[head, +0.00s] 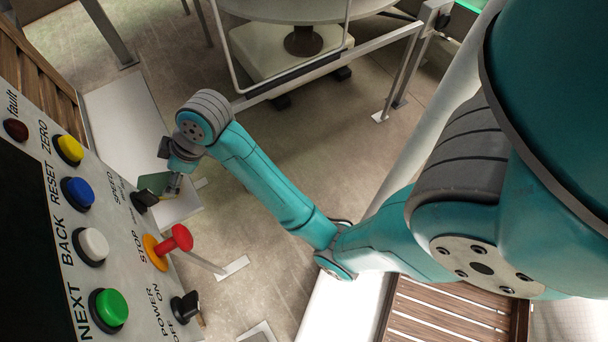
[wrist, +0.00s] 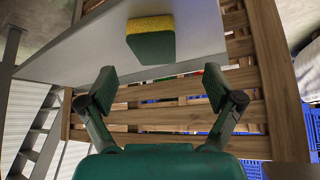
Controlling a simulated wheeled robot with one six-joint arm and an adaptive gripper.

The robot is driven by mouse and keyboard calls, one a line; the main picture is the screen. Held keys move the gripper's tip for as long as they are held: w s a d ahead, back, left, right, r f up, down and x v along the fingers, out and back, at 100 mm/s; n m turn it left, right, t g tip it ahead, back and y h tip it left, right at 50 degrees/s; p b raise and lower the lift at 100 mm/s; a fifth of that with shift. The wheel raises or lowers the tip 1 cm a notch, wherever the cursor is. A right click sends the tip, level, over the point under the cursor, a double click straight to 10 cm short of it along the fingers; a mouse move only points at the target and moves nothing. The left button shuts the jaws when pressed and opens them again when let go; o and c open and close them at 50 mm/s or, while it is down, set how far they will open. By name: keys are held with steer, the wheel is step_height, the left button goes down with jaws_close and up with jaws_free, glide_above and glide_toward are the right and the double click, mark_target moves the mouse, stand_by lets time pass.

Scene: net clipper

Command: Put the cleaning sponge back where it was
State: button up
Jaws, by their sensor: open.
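The cleaning sponge (wrist: 150,40) is a block with a yellow layer and a green layer. In the wrist view it rests on a pale grey panel (wrist: 200,30), near the panel's edge, top centre. My gripper (wrist: 160,88) is open and empty, its two fingers spread wide. The sponge lies ahead of the fingertips, roughly between them across the picture, and apart from both. In the head view my gripper (head: 172,181) is partly hidden behind the control panel's edge. A dark green patch shows beside it there; I cannot tell whether it is the sponge.
A control panel (head: 105,190) with several buttons and a red stop knob (head: 177,238) stands at the left of the head view, close to my gripper. A metal rail (head: 330,66) crosses the back. Wooden slats (wrist: 180,115) and blue crates (wrist: 200,119) lie beyond the fingers.

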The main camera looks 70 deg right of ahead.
steer(key=s+a+f+m+t+h, duration=0.1)
steer(key=s+f+m+t, duration=0.1)
steer(key=s+f, duration=0.5)
steer(key=s+a+f+m+t+h, duration=0.1)
steer(key=s+f+m+t, duration=0.1)
steer(key=s+f, duration=0.5)
steer(key=s+r+t, duration=0.1)
steer(key=s+r, duration=0.3)
steer(key=s, duration=0.3)
steer(key=s+r+t, duration=0.2)
steer(key=s+r, duration=0.2)
steer(key=s, duration=0.4)
steer(key=s+r+m+t+h, duration=0.1)
steer(key=s+r, duration=0.4)
steer(key=s, duration=0.2)
steer(key=shift+s+a, duration=0.2)
steer(key=shift+s, duration=0.1)
